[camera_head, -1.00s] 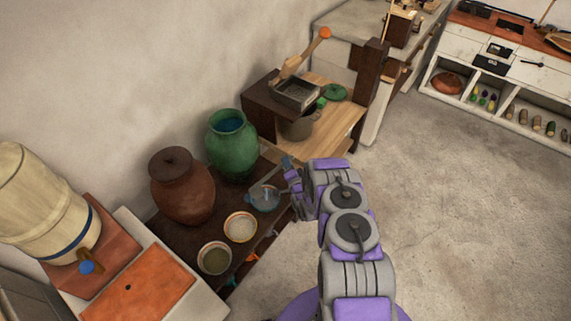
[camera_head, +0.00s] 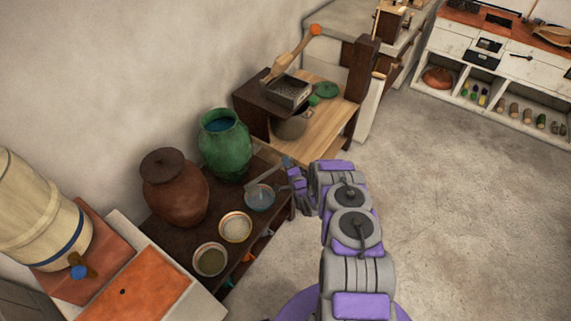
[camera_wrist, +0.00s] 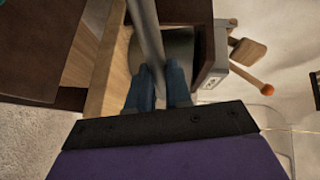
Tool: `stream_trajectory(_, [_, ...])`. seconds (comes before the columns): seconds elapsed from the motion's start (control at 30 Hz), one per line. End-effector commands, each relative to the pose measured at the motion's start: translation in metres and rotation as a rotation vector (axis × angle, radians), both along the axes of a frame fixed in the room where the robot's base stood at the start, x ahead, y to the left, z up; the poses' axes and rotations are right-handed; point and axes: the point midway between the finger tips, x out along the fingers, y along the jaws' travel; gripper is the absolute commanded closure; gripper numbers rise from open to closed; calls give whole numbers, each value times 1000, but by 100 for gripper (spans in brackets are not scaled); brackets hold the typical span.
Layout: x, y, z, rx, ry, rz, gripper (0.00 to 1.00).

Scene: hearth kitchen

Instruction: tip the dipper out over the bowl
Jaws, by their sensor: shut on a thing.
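My gripper (camera_head: 287,168) is shut on the grey handle of the dipper (camera_wrist: 148,35), which runs up between the fingers in the wrist view. In the head view the dipper (camera_head: 265,179) reaches left from my gripper, over or close to a bowl with bluish contents (camera_head: 260,199) on the dark low table. The dipper's cup is small and unclear there, so I cannot tell its tilt or whether anything is in it. Two more bowls stand nearer: one with pale contents (camera_head: 236,228) and one with greenish contents (camera_head: 210,260).
A green jar (camera_head: 225,145) and a lidded brown jar (camera_head: 174,188) stand behind the bowls. A wooden stand (camera_head: 327,122) with a metal pot (camera_head: 290,126) is beyond my gripper. A barrel (camera_head: 40,212) is at left. The floor at right is clear.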

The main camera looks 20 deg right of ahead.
Motion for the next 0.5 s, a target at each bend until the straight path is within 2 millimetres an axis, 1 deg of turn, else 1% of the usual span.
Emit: stream_trajectory(0.5, [4,-11,-20,131,34,-1,100])
